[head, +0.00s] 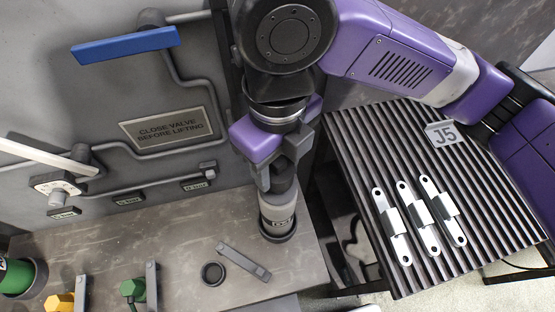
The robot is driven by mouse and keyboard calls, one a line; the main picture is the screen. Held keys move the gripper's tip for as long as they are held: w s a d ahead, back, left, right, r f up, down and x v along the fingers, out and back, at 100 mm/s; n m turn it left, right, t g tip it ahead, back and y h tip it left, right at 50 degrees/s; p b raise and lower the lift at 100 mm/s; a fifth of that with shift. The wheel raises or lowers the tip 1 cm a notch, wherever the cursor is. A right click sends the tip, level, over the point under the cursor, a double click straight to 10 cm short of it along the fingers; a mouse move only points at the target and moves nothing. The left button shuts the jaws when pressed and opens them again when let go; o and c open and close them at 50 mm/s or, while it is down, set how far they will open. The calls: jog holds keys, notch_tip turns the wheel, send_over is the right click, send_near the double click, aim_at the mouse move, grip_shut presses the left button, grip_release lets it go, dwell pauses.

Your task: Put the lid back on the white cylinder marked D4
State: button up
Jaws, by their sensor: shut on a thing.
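A white cylinder (278,211) stands upright in a dark ring at the right end of the grey bench; the small marking on its side is too blurred to read surely. My gripper (279,174) is directly above it, pointing down. It is shut on a dark round lid (283,184). The lid is at the cylinder's top; my fingers partly hide it, and I cannot tell whether it touches the rim or sits just above it.
A loose dark ring (213,273) and a grey bar (243,262) lie on the bench (190,240). A green cylinder (17,277) and yellow and green fittings are at left. A slatted table (355,135) at right holds several metal brackets (420,220) and a J5 sign (444,134).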

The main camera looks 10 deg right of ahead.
jog(key=o, duration=1.9)
jog(key=shift+r+p, duration=3)
jog(key=shift+r, duration=0.55)
grip_shut()
